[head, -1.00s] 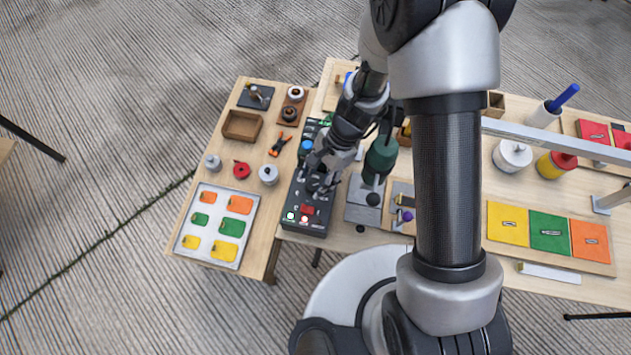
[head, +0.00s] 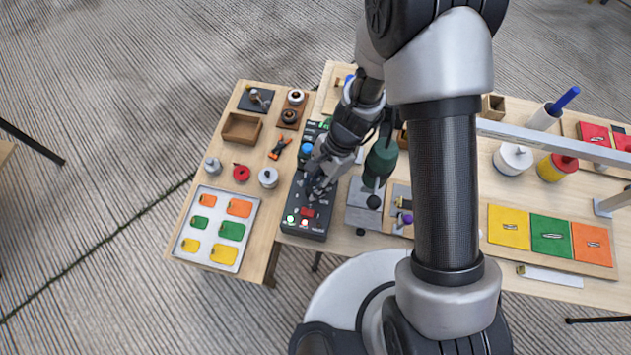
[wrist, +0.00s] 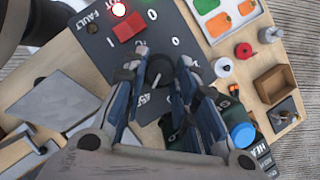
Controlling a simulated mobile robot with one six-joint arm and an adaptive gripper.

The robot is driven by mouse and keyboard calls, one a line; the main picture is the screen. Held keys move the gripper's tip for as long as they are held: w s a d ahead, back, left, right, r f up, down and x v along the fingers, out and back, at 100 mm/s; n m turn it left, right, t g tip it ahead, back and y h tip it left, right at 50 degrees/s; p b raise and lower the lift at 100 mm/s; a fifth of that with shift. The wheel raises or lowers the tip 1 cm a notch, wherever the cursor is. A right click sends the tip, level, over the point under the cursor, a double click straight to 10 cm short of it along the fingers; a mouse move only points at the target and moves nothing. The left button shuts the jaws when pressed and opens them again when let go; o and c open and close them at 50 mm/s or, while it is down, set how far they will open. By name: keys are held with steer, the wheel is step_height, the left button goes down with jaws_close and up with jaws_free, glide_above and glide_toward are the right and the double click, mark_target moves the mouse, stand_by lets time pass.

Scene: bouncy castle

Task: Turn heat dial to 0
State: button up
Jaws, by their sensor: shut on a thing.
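In the wrist view the panel (wrist: 92,22) shows white marks, including a 0 close to a round black dial (wrist: 160,72). My gripper (wrist: 163,76) is shut on this dial, one finger on each side. In the head view my gripper (head: 317,184) is over the panel's middle and hides the dial. Part of a label reading "HEA" shows at the wrist view's lower right.
A dark green bottle-like object (head: 380,160) stands close right of my gripper. A tray of coloured pieces (head: 213,228) lies left.

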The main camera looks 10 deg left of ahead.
steer(key=shift+c, duration=0.9)
steer(key=shift+n, duration=0.3)
